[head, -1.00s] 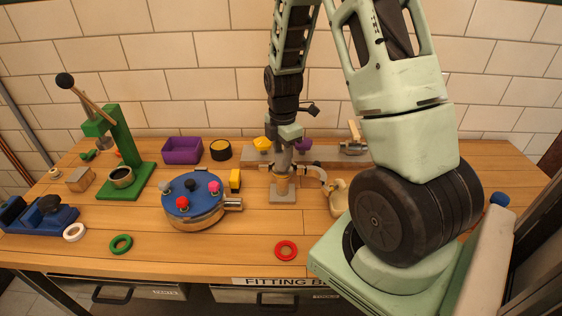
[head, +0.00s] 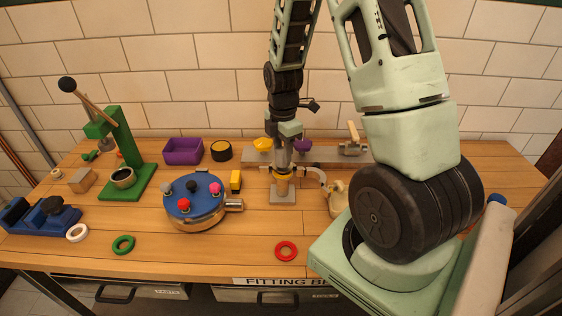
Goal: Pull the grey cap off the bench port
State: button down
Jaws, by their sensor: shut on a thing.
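The bench port (head: 283,193) stands on a small square grey plate near the middle of the bench, with a yellow-orange band around its upper part. My gripper (head: 283,166) points straight down over it and is shut at the top of the port. The grey cap is between the fingers and mostly hidden by them. It is too small to tell whether the cap is still seated on the port or slightly clear of it.
A pale curved fitting (head: 335,198) is close on the right. A grey rail (head: 325,154) runs behind. A red ring (head: 286,251) lies in front on open wood.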

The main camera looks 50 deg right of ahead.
jog(key=shift+r+p, duration=1.35)
jog(key=shift+r, duration=0.55)
